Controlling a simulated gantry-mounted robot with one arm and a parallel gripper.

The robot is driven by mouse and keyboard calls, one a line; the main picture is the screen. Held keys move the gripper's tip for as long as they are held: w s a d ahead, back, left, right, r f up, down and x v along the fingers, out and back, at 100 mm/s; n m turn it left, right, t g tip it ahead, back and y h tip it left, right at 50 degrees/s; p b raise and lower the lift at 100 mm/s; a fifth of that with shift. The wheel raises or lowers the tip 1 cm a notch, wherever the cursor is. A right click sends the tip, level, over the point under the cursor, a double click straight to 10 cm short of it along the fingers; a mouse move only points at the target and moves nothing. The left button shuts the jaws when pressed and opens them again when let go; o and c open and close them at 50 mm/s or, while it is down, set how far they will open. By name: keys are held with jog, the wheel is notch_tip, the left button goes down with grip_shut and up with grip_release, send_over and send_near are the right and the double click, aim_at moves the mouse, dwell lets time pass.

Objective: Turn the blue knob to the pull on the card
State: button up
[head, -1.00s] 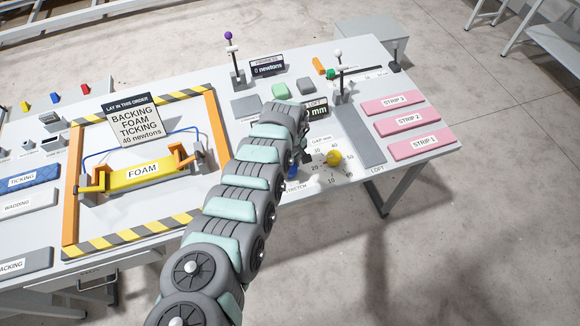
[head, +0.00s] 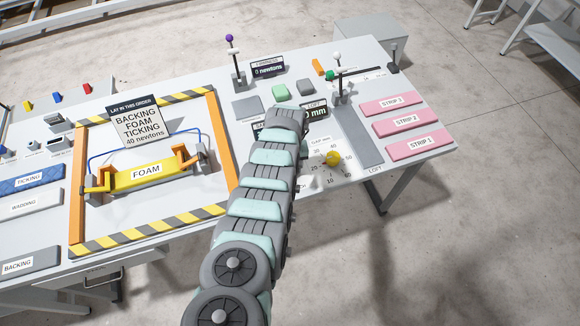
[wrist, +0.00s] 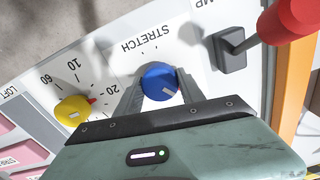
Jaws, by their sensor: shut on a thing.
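The blue knob (wrist: 159,82) sits on the panel under the word STRETCH in the wrist view, with a pale mark on its lower right. My gripper (wrist: 161,76) has a finger on each side of the knob and is shut on it. In the head view my arm hides the knob and the gripper. The card (head: 141,122) stands upright behind the foam and lists BACKING, FOAM, TICKING and 40 newtons. A dark display (head: 262,133) beside my arm is mostly hidden, so its reading cannot be seen.
The yellow knob (wrist: 73,109) with its numbered scale is close to the left of my gripper in the wrist view. A red-ended lever (wrist: 290,18) is close on the right. The firmness display (head: 268,68) reads 0 newtons. Pink strips (head: 407,122) lie at the right.

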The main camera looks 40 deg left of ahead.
jog(key=m, duration=0.7)
dwell(0.6)
jog(key=o, duration=1.4)
jog(key=shift+c, duration=0.2)
jog(key=shift+r, duration=0.1)
notch_tip(320, 180, up, 3)
jog(key=shift+r+p, duration=0.1)
jog(key=shift+p, duration=1.05)
notch_tip(320, 180, up, 7)
jog(key=b, duration=0.1)
jog(key=shift+r, duration=0.2)
